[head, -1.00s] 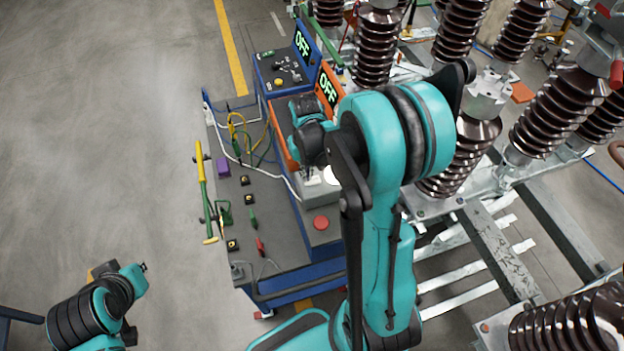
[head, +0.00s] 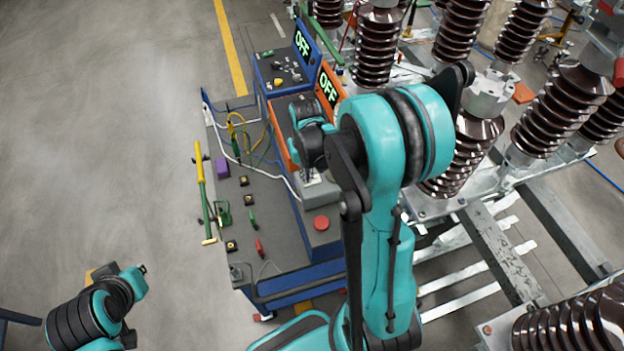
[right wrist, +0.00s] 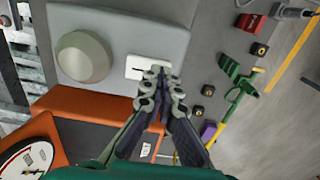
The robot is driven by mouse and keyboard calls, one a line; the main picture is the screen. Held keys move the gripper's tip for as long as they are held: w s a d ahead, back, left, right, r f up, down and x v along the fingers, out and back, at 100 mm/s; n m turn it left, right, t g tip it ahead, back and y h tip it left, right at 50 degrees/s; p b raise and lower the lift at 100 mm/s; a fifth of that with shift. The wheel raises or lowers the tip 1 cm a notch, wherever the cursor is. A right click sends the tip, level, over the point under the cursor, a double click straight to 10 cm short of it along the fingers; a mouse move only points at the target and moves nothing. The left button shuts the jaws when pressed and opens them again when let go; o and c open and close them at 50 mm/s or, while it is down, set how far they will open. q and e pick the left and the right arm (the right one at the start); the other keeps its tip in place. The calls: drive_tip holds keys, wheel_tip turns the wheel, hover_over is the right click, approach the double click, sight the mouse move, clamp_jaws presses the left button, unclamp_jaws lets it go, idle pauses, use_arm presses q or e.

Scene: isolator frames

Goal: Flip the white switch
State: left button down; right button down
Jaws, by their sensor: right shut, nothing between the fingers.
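The white switch (right wrist: 140,67) is a small white plate with a dark slot on a grey panel, in the right wrist view. My right gripper (right wrist: 162,74) is shut and empty, with its fingertips over the right end of the switch. I cannot tell whether they touch it. In the head view the right gripper (head: 310,177) points down at the grey box on the bench, and my arm hides most of the switch there. My left arm shows at the lower left of the head view; its gripper (head: 142,269) is too small to read.
A round pale knob (right wrist: 83,57) sits left of the switch. A red button (head: 321,223) is on the near end of the panel. Orange and blue OFF displays (head: 328,88) stand behind. Tools and cables lie on the bench's left side. Ribbed insulators (head: 560,110) stand at right.

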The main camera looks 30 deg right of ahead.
drive_tip(key=shift+r, duration=0.1)
drive_tip(key=shift+r+p, duration=2.5)
drive_tip(key=shift+r, duration=0.95)
drive_tip(key=shift+s+a+f+b, duration=0.1)
drive_tip(key=shift+a+f+b, duration=0.05)
drive_tip(key=shift+b, duration=0.25)
drive_tip(key=s+a+f+n+t+b, duration=0.2)
drive_tip(key=s+a+f+t+b, duration=0.5)
drive_tip(key=b, duration=1.3)
drive_tip(key=s+a+f, duration=0.2)
drive_tip(key=s+a, duration=0.1)
drive_tip(key=s, duration=0.1)
drive_tip(key=shift+a+n, duration=0.15)
drive_tip(key=shift+n, duration=0.15)
